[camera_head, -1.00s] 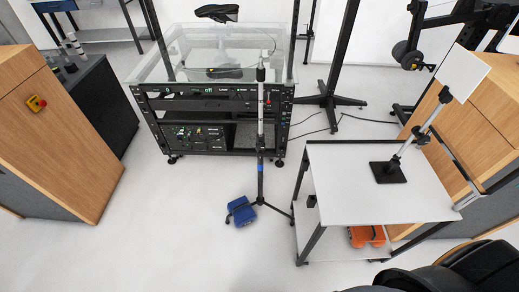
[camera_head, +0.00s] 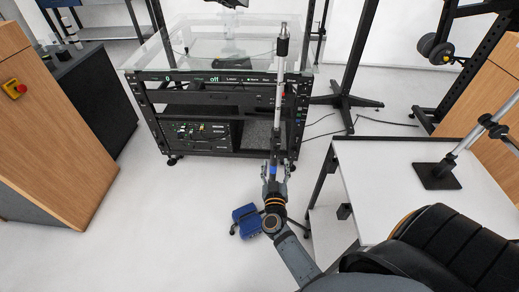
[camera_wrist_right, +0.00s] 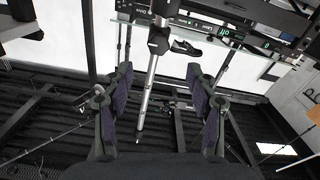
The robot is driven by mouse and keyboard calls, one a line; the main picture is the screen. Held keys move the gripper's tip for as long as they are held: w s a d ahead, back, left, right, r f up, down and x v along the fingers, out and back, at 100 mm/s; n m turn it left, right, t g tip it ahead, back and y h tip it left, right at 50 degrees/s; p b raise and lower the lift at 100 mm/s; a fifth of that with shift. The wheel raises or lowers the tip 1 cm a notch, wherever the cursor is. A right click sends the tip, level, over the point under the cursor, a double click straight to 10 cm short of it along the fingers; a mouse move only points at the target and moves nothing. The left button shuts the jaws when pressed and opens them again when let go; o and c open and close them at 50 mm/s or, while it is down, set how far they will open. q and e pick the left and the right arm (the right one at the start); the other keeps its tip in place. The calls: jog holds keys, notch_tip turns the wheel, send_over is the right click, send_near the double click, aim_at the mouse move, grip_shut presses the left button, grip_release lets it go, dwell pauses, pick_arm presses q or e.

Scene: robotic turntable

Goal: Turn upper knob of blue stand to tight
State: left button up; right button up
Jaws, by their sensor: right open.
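The stand is a slim upright silver pole (camera_head: 281,85) with a black collar (camera_head: 283,46) near its top and a blue band (camera_head: 273,169) lower down. My right gripper (camera_head: 276,165) is open and empty, low by the pole near the blue band. In the right wrist view, the pole (camera_wrist_right: 149,83) runs between the spread fingers of my right gripper (camera_wrist_right: 158,76). I cannot tell whether they touch it. A black joint (camera_wrist_right: 158,41) on the pole shows beyond the fingertips. I cannot make out the upper knob's setting. My left gripper is not in view.
A blue box (camera_head: 246,220) lies on the floor by the stand's foot. A black equipment rack (camera_head: 210,97) with a glass top stands behind the pole. A white-topped cart (camera_head: 385,178) is close on the right.

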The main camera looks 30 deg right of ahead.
aim_at(276, 144)
jog(key=x, duration=1)
jog(key=shift+w+d+r+b, duration=0.1)
jog(key=shift+d+b, duration=0.05)
jog(key=shift+b, duration=0.25)
jog(key=c, duration=1.2)
